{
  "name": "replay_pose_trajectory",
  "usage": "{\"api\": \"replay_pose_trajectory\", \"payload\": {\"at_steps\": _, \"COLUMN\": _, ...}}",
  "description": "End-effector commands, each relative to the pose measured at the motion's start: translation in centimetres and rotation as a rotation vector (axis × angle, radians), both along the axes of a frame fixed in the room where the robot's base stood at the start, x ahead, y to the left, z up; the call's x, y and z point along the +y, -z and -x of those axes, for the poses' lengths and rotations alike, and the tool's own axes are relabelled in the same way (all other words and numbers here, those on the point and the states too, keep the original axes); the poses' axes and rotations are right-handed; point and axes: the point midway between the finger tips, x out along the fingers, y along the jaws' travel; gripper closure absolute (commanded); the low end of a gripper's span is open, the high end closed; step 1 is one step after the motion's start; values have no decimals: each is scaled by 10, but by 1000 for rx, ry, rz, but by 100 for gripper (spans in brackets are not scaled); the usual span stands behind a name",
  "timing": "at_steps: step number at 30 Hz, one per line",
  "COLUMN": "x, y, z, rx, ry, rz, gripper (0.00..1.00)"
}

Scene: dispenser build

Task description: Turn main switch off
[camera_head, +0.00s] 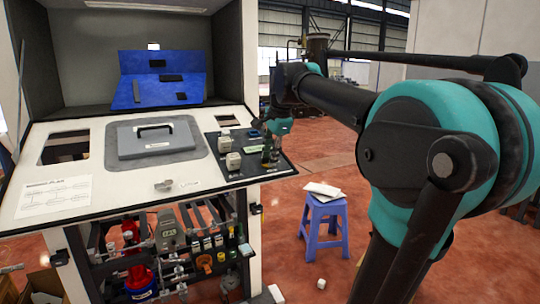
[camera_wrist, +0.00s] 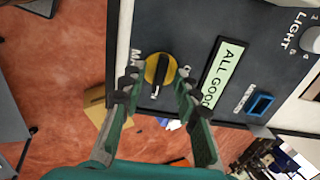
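The main switch is a round yellow knob with a black bar handle (camera_wrist: 160,69), on the dark control panel (camera_wrist: 225,55) in the wrist view. Lettering beside it is partly hidden by a finger. My gripper (camera_wrist: 157,82) is open, with its two fingers apart on either side of the knob's lower part. I cannot tell whether either fingertip touches it. In the head view my gripper (camera_head: 270,150) points down at the right end of the console, and the knob is hidden there.
A green "ALL GOOD" display (camera_wrist: 224,73) and a blue-framed socket (camera_wrist: 260,104) lie right of the knob. The panel ends just left of it. In the head view a grey lid with a handle (camera_head: 155,146) sits on the console, and a blue stool (camera_head: 323,215) stands to the right.

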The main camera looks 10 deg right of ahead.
Motion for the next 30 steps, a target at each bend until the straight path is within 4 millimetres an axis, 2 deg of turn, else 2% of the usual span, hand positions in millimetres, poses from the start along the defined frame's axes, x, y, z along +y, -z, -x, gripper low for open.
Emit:
{"api": "replay_pose_trajectory", "payload": {"at_steps": 4, "x": 0, "y": 0, "z": 0, "rx": 0, "ry": 0, "rz": 0, "gripper": 69}}
{"api": "replay_pose_trajectory", "payload": {"at_steps": 12, "x": 0, "y": 0, "z": 0, "rx": 0, "ry": 0, "rz": 0, "gripper": 100}}
{"api": "replay_pose_trajectory", "payload": {"at_steps": 23, "x": 0, "y": 0, "z": 0, "rx": -2, "ry": -17, "rz": 6, "gripper": 100}}
{"api": "replay_pose_trajectory", "payload": {"at_steps": 30, "x": 0, "y": 0, "z": 0, "rx": -14, "ry": -110, "rz": 42, "gripper": 100}}
